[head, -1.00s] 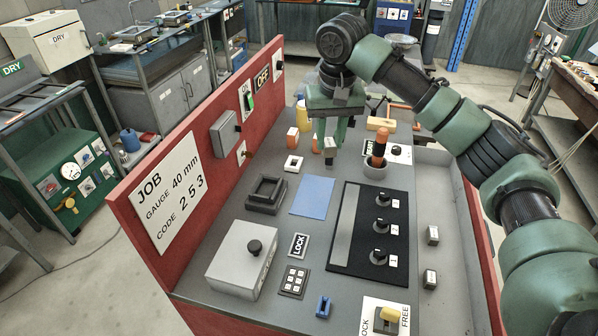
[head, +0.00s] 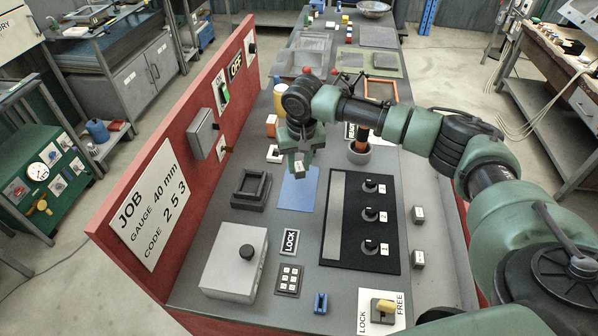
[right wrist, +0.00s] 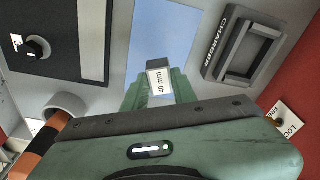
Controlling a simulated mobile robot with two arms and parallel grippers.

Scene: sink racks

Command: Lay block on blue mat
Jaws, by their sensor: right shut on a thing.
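The blue mat (head: 297,194) lies flat on the grey bench, left of the black knob panel. It also fills the upper middle of the right wrist view (right wrist: 163,32). My right gripper (head: 301,162) is shut on a small grey block (head: 299,168) over the far end of the mat. In the right wrist view the block (right wrist: 160,80) sits between the fingertips and its white label reads 40 mm. I cannot tell whether the block touches the mat. My left gripper is not in view.
A dark square charger tray (head: 251,189) stands left of the mat. The black panel (head: 365,220) with knobs is to its right. A grey pot (head: 358,154) holding an orange-and-black rod stands close to my right gripper. A red wall (head: 170,170) borders the bench's left.

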